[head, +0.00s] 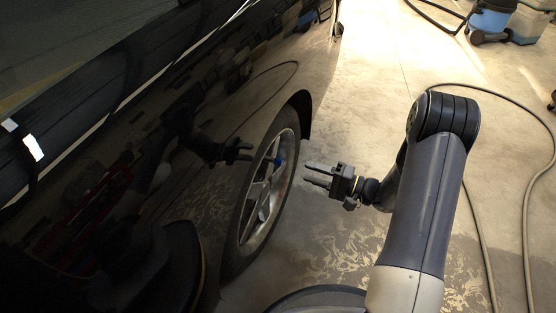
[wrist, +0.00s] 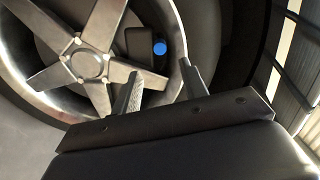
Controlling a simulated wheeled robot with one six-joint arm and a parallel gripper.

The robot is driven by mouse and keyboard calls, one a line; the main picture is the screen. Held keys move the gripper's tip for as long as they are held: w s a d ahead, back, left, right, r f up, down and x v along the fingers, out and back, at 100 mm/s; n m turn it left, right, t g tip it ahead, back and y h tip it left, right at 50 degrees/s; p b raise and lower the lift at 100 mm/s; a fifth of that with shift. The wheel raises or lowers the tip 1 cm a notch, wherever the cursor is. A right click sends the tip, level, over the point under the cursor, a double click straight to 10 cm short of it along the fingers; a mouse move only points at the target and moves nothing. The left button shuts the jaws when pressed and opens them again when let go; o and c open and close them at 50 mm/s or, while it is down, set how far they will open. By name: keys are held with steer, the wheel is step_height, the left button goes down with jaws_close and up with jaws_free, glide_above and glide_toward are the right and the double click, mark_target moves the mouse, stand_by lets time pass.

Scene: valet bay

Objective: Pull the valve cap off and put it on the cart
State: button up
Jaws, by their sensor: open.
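The valve cap (head: 278,161) is a small blue spot on the wheel (head: 265,190) of the dark car. In the wrist view the blue cap (wrist: 160,48) shows as a round end-on disc between two spokes, near the rim of the wheel (wrist: 90,65). My gripper (head: 306,174) is open and empty, to the right of the wheel and apart from it, with its fingers pointing at it. In the wrist view the fingers of my gripper (wrist: 160,68) stand either side of the cap's line, the cap appearing just beyond their tips. No cart shows in either view.
The glossy black car body (head: 130,150) fills the left and mirrors my arm. A blue vacuum (head: 490,20) stands at the top right. A hose (head: 526,220) runs along the floor at the right. The wet floor (head: 350,100) beyond my gripper is clear.

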mark_target(282, 163)
steer(key=shift+b+x, duration=0.3)
steer(key=shift+x, duration=4.1)
steer(key=shift+f+b, duration=0.1)
steer(key=shift+b, duration=0.7)
steer(key=shift+c, duration=0.4)
jaws_close()
steer(key=shift+b+v, duration=0.6)
steer(key=shift+v, duration=2.4)
